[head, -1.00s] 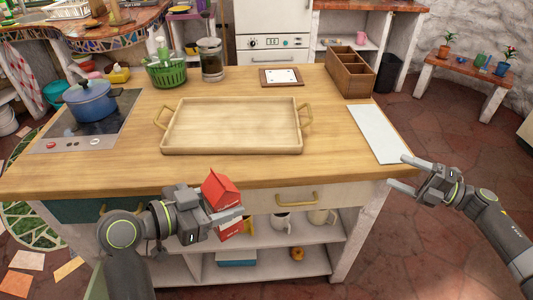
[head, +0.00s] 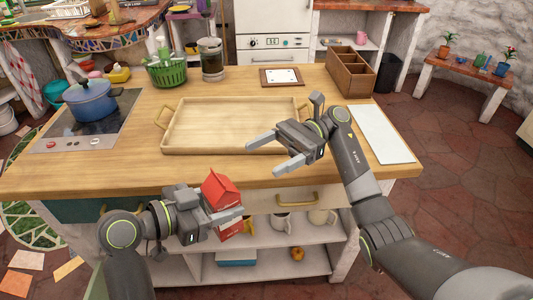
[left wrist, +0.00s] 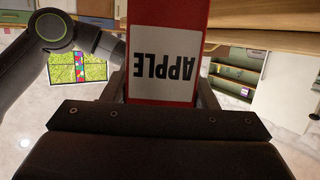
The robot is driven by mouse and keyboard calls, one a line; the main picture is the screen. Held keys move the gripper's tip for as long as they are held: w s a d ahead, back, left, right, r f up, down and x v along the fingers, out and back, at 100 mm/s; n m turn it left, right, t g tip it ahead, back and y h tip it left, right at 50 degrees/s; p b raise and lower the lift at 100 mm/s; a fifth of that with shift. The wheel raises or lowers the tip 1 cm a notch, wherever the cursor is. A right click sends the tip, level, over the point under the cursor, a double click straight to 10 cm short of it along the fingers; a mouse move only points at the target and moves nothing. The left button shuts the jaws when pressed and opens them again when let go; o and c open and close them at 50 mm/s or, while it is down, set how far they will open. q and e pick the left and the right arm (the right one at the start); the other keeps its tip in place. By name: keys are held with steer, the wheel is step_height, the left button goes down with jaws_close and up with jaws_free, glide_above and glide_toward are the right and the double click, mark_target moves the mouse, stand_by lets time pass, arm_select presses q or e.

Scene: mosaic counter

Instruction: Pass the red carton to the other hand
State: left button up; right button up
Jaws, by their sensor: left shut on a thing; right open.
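The red carton (head: 220,190) has a gabled top and is held in front of the counter's near edge. My left gripper (head: 228,214) is shut on it, with a finger across its side. In the left wrist view the carton (left wrist: 167,60) stands between the fingers, its white label reading "APPLE" upside down. My right gripper (head: 268,154) is open and empty. It is up and to the right of the carton, in front of the tray's near right part, with its fingers pointing left. A clear gap separates it from the carton.
A wooden tray (head: 185,151) lies on the counter (head: 60,180). A blue pot (head: 90,101) is on the hob at left. A wooden divided box (head: 350,78) and a white board (head: 383,135) are at right. Shelves with mugs are below the counter.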

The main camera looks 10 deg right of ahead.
mark_target(220, 179)
arm_select(q)
steer(key=shift+r, duration=0.1)
arm_select(e)
steer(key=shift+n, duration=0.4)
steer(key=x, duration=1.2)
steer(key=shift+s+a, duration=0.2)
steer(key=shift+a, duration=0.15)
arm_select(q)
steer(key=shift+s+d, duration=0.1)
arm_select(e)
steer(key=c, duration=1.2)
arm_select(q)
steer(key=o, duration=0.8)
arm_select(e)
steer(key=shift+r, duration=0.1)
steer(key=shift+c, duration=0.9)
arm_select(q)
steer(key=o, duration=0.6)
steer(key=shift+c, duration=0.2)
